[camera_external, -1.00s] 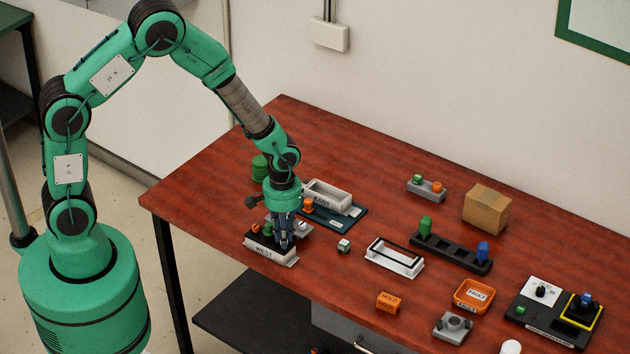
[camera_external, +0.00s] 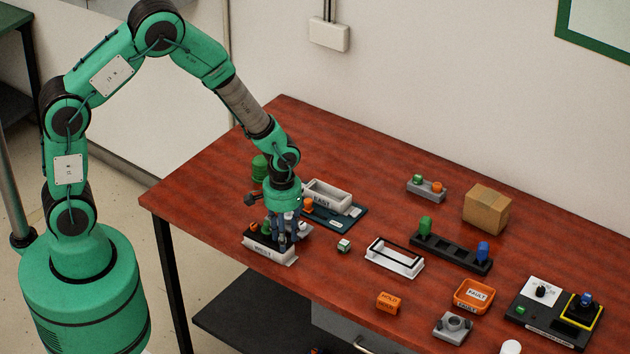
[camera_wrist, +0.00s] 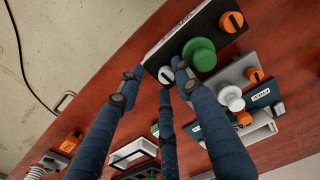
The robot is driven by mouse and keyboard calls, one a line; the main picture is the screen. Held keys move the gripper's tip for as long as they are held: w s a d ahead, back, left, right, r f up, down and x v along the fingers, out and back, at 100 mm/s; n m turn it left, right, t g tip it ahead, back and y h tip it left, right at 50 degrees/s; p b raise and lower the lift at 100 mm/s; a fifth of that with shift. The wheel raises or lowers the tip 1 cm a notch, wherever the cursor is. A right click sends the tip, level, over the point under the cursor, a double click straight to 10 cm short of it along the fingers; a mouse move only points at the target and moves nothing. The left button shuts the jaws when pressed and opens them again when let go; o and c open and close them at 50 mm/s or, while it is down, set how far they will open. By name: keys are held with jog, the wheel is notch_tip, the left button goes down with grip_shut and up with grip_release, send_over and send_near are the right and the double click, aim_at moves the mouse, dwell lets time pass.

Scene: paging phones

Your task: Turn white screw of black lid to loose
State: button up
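The black lid (camera_wrist: 182,40) belongs to a black-and-white unit at the table's near left edge, which also shows in the external view (camera_external: 265,250). In the wrist view a white slotted screw (camera_wrist: 165,74) sits at one end of the lid, with a green knob (camera_wrist: 199,53) and an orange slotted screw (camera_wrist: 231,21) beyond it. My gripper (camera_wrist: 161,78) points down at the lid, its three fingers spread around the white screw with visible gaps. In the external view my gripper (camera_external: 283,245) hides the screw.
A grey unit (camera_wrist: 240,72) with another orange screw and a white knob stands close beside the lid. A white open frame (camera_external: 394,258), a small green-and-white block (camera_external: 344,246) and an orange block (camera_external: 389,302) lie to the right. The table edge is close by.

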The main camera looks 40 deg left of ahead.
jog(key=m, duration=0.8)
jog(key=shift+m+b, duration=0.3)
jog(key=shift+b, duration=0.1)
jog(key=m+b, duration=0.1)
jog(key=m, duration=0.5)
jog(key=shift+w+r+m, duration=0.1)
jog(key=shift+r+m, duration=0.25)
jog(key=shift+m, duration=0.05)
notch_tip(320, 180, up, 14)
jog(key=p, duration=0.1)
jog(key=s+a+r+n+t+b, duration=0.1)
jog(key=a+r+n, duration=0.4)
jog(key=a+r, duration=0.7)
jog(key=shift+s+a+r+n+t+h, duration=0.3)
jog(key=shift+s+r+t, duration=0.1)
jog(key=shift+s, duration=0.15)
jog(key=shift+d+f, duration=0.15)
